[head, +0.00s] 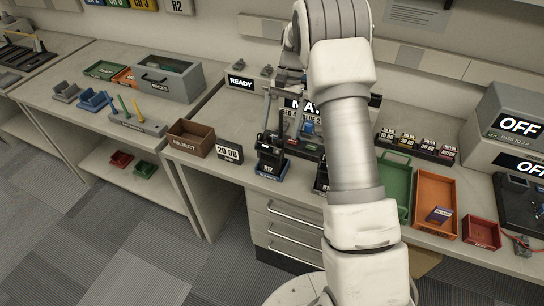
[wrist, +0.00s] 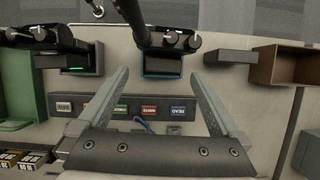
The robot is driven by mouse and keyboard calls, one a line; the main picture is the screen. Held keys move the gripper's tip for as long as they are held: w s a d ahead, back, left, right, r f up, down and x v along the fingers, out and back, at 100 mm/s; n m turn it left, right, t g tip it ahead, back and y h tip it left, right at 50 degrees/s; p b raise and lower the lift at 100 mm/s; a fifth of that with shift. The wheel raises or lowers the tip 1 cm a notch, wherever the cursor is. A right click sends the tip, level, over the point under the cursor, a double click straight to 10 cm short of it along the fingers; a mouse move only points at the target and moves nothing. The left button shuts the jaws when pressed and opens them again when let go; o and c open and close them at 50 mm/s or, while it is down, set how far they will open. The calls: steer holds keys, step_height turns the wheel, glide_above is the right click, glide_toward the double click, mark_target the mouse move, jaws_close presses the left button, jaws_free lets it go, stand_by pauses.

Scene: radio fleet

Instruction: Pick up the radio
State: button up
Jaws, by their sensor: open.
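A black radio (head: 269,143) stands upright in a small dark holder with a blue-edged front on the bench. In the wrist view the same radio (wrist: 166,42) shows from above, with its knobs and long antenna, beyond the fingertips. A second radio (head: 320,176) is mostly hidden behind my arm in the head view. It shows at the upper left of the wrist view (wrist: 46,38), by a green light. My gripper (wrist: 160,78) is open and empty, its fingers apart on either side of the first radio's line, not touching it.
A labelled button strip (wrist: 150,107) lies below the fingers. A brown reject bin (head: 191,138) and a number display (head: 229,151) stand left of the radio. A green tray (head: 396,190) and an orange tray (head: 436,205) lie right of my arm.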

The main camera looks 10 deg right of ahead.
steer(key=x, duration=0.5)
steer(key=shift+a, duration=0.4)
jaws_close()
